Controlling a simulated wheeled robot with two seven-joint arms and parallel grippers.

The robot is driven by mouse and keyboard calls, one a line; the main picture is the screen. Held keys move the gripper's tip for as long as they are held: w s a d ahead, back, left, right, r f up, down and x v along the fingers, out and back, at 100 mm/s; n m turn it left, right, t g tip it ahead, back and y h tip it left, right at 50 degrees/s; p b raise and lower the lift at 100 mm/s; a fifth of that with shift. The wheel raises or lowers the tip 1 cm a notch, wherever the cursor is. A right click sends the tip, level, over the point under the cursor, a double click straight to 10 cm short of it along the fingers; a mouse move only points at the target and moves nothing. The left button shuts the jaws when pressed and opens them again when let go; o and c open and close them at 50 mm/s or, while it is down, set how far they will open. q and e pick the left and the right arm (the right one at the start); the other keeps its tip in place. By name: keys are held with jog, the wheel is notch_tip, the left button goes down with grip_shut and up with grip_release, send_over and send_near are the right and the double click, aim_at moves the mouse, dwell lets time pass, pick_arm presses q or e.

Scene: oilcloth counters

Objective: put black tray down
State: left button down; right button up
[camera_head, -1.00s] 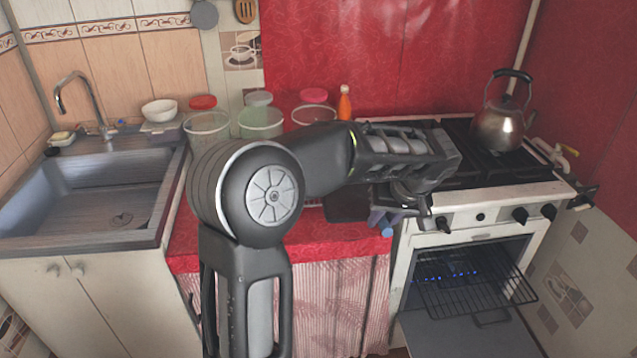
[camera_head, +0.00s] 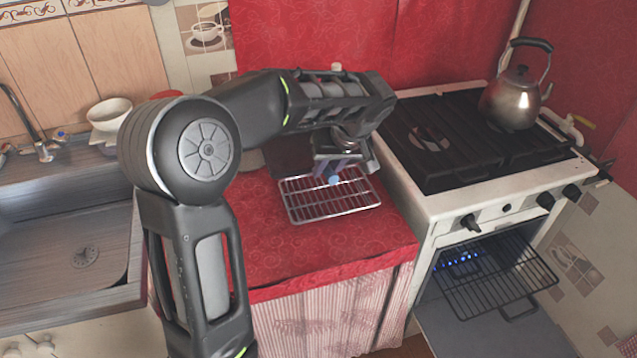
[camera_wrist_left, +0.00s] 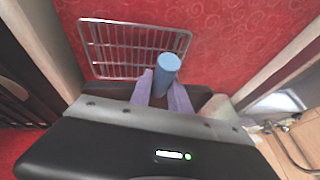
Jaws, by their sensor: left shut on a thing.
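My left gripper (camera_head: 336,172) is above the red counter, at the back of the wire rack. Its pale purple fingers also show in the wrist view (camera_wrist_left: 166,88), shut with a blue cylinder-shaped piece (camera_wrist_left: 170,66) between them. The black tray (camera_head: 288,155) is a dark flat shape just left of the fingers, partly hidden by my arm. A dark strip of it (camera_wrist_left: 107,90) shows behind the fingers in the wrist view. I cannot see clearly whether it touches the counter. My right gripper is not in view.
A wire rack (camera_head: 306,208) lies on the red counter (camera_head: 290,252), whose front is clear. The stove (camera_head: 450,190) with a kettle (camera_head: 515,98) stands right, its oven door open. A sink (camera_head: 70,240) is at left, with a white bowl (camera_head: 110,115) behind it.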

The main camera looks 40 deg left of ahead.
pick_arm(q)
jog(key=shift+d+r, duration=0.1)
jog(key=shift+d, duration=0.05)
send_over(321, 208)
jog(key=d, duration=0.2)
jog(key=shift+s+f, duration=0.15)
jog(key=shift+f, duration=1.45)
jog(key=shift+s+f, duration=0.1)
jog(key=shift+f, duration=1.45)
jog(key=shift+f+p, duration=0.35)
jog(key=shift+f, duration=1.55)
jog(key=c, duration=1.2)
grip_release()
jog(key=shift+c, duration=0.2)
